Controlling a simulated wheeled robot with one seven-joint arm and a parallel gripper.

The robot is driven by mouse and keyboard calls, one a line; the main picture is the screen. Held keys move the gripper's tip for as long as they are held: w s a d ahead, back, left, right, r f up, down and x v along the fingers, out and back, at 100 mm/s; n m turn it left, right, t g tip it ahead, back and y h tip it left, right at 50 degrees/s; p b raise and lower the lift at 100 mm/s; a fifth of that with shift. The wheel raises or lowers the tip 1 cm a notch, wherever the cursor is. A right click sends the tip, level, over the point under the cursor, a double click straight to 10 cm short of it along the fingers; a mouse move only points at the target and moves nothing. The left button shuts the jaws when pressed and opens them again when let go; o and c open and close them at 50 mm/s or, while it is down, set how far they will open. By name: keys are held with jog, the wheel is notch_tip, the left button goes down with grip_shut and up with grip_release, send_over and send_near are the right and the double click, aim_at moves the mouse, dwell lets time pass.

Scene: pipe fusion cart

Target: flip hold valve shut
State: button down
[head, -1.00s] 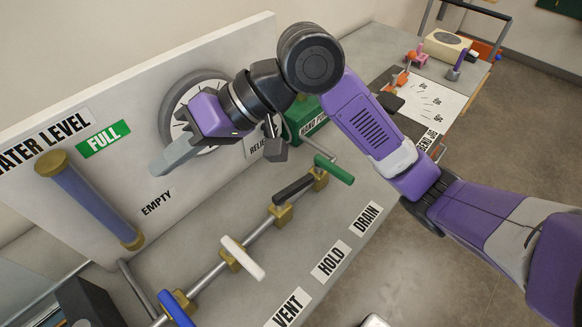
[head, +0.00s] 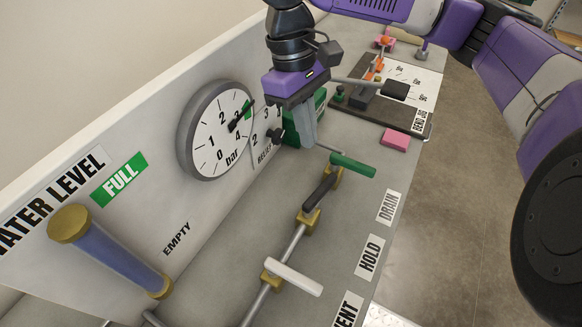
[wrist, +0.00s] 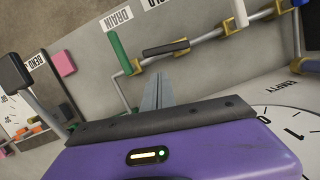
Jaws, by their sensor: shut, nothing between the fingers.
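The black handle (head: 320,190) lies along the pipe on a brass valve body, on the row nearest the HOLD label (head: 369,257). In the wrist view the black handle (wrist: 163,48) also lies along the pipe, just beyond my fingertips. My gripper (head: 306,140) is shut and empty, pointing down above the panel, behind and to the left of the green handle. Its closed fingers (wrist: 160,88) show in the wrist view, apart from the black handle.
The green handle (head: 352,165) and white handle (head: 293,277) stand across the pipe on either side. A round gauge (head: 216,130) on the upright panel, a green box (head: 318,108) and a black lever (head: 394,90) are near my gripper. A pink block (head: 395,140) lies at right.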

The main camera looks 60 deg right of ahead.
aim_at(326, 181)
jog(key=shift+w, duration=0.1)
jog(key=x, duration=1)
jog(key=shift+s+r+m+p, duration=0.1)
jog(key=shift+s+m+p, duration=0.2)
jog(key=shift+m+p, duration=0.25)
dwell(0.4)
jog(key=s+m+p, duration=0.1)
jog(key=m+y+p, duration=0.1)
jog(key=m+p, duration=0.1)
jog(key=shift+s+d+r, duration=0.15)
jog(key=shift+s+r, duration=0.05)
jog(key=shift+s, duration=0.2)
jog(key=s+a+m+t+y+p, duration=0.1)
jog(key=s+m+p, duration=0.4)
jog(key=m, duration=0.6)
jog(key=shift+s+a+f+t+p, duration=0.25)
jog(key=shift+a+t+p, duration=0.45)
jog(key=shift+a, duration=0.5)
